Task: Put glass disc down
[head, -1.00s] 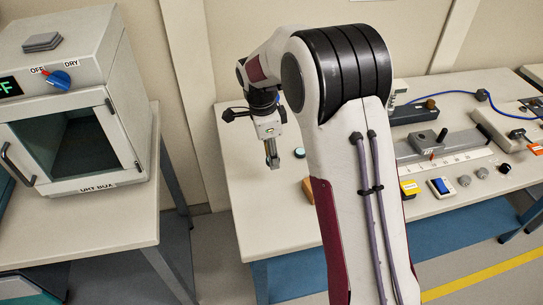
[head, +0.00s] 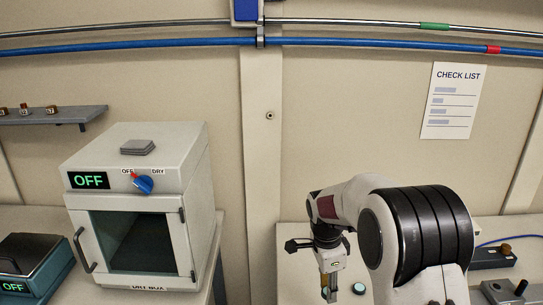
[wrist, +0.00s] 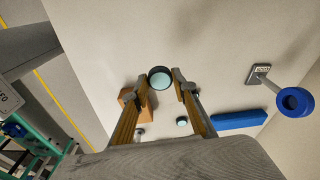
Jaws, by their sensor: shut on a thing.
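My gripper (wrist: 161,78) is shut on a round disc (wrist: 160,77) with a dark rim and a pale blue-green face, held between its fingertips in the wrist view. In the head view my gripper (head: 328,290) points down over the table at the bottom, and a small teal patch shows between its fingers. A second pale disc-like thing with a dark rim (head: 358,288) is on the table just right of my gripper; a similar thing (wrist: 182,121) shows in the wrist view. The gap under the held disc cannot be told.
In the wrist view a brown block (wrist: 132,97) is beside the left finger, a blue bar (wrist: 240,120) lies at right, and a blue ring on a stand (wrist: 293,101) is farther right. The dry box (head: 135,210), reading OFF, stands left with its door shut.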

